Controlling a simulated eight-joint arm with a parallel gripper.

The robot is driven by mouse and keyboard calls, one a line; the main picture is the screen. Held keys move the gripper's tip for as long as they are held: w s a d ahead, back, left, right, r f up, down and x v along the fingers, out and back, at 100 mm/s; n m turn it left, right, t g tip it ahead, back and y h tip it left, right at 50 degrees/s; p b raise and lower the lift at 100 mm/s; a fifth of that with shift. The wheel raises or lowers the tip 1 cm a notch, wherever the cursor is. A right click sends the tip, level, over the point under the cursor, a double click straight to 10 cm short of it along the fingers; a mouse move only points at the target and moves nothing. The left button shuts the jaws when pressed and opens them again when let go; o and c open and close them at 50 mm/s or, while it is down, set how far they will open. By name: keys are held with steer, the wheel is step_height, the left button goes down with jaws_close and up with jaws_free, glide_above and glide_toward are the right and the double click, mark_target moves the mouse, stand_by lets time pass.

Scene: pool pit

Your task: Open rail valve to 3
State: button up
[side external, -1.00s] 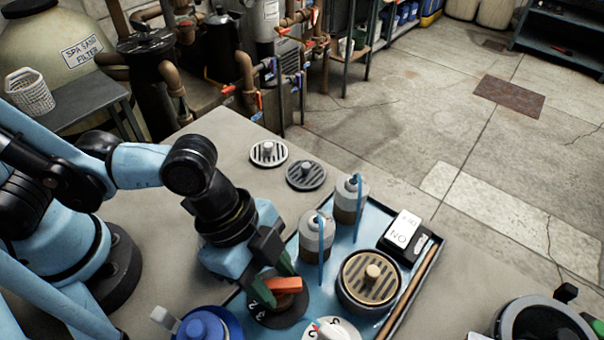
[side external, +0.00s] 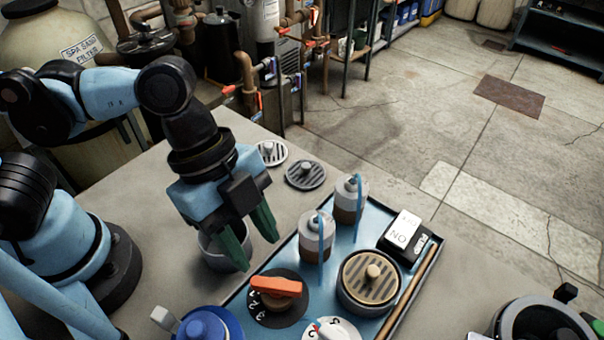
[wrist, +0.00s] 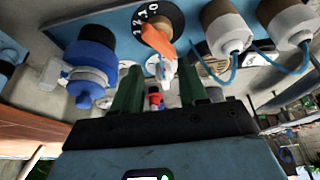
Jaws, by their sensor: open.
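The rail valve has an orange handle (side external: 277,287) on a dark round dial (side external: 283,315) with white numbers, at the near left of the blue tray. The handle lies nearly level across the dial in the side view; which number it marks is unclear. The wrist view shows the handle (wrist: 158,38) and the dial (wrist: 172,13) near the top. My gripper (side external: 252,252) is open and empty, with green fingers above and behind the valve, apart from it. In the wrist view, my gripper (wrist: 160,90) points towards the valve area with its fingers spread.
Two grey-capped bottles (side external: 317,235) with blue tubes and a slatted round lid (side external: 371,275) stand right of the valve. A white knob (side external: 333,331) and a blue valve (side external: 207,326) are close in front. A grey pot (side external: 214,262) is partly behind my gripper.

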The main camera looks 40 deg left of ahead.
steer(key=w+a+r+n+t+y, duration=0.1)
steer(key=w+a+n+t, duration=0.1)
steer(key=w+a+n, duration=0.2)
steer(key=w+a+r+n+t+y, duration=0.1)
steer(key=w+a+n+t, duration=0.1)
steer(key=a+n, duration=0.6)
steer(key=w+a+n+t+y, duration=0.2)
steer(key=w+a+n, duration=0.3)
steer(key=a, duration=0.4)
steer(key=shift+w+a+r+n+t, duration=0.3)
steer(key=shift+w+r+n+t, duration=0.1)
steer(key=shift+t, duration=0.1)
steer(key=m+g+h, duration=0.4)
steer(key=m+g, duration=0.1)
steer(key=m, duration=0.7)
glide_toward(276, 283)
steer(key=shift+x, duration=4.25)
